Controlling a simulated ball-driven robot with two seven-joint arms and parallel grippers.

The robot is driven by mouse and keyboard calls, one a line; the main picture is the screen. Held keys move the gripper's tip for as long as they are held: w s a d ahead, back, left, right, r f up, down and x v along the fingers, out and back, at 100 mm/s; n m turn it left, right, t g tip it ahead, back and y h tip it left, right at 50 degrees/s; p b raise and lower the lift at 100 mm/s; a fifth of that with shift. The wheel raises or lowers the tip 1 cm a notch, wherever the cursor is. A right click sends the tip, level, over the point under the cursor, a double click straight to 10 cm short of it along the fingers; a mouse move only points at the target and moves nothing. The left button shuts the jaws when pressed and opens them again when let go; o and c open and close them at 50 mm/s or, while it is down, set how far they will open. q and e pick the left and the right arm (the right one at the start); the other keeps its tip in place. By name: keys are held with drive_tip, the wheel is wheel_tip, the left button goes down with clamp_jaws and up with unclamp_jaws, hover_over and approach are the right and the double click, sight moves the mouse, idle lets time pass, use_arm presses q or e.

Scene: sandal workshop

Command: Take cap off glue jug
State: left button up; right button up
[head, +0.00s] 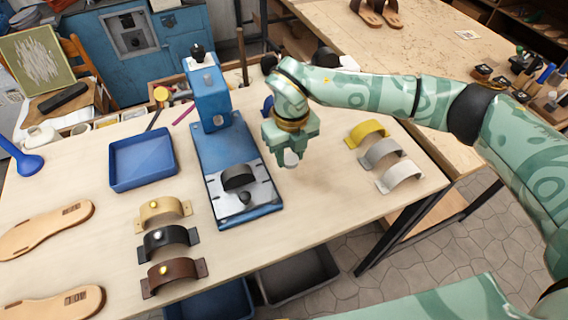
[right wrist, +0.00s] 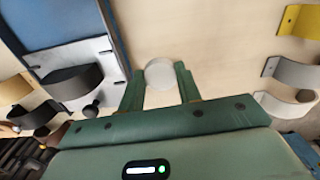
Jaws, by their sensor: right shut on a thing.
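My right gripper (head: 290,160) is over the worktable, just right of the blue press. It is shut on a small white round thing that looks like a cap (right wrist: 159,73); this also shows low between the fingers in the head view (head: 291,159). I cannot tell for sure which thing is the glue jug. A blue thing (head: 267,105) is mostly hidden behind my right gripper. My left gripper is not in view.
The blue press (head: 211,95) stands mid-table, with a blue tray (head: 142,160) to its left. Yellow, grey and white straps (head: 367,133) lie right of my gripper. More straps (head: 163,210) and sandal soles (head: 45,230) lie at the left.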

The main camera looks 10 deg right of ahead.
sight(290, 158)
drive_tip(key=shift+f, duration=2.2)
drive_tip(key=shift+f, duration=0.1)
drive_tip(key=o, duration=1.1)
drive_tip(key=shift+b, duration=0.3)
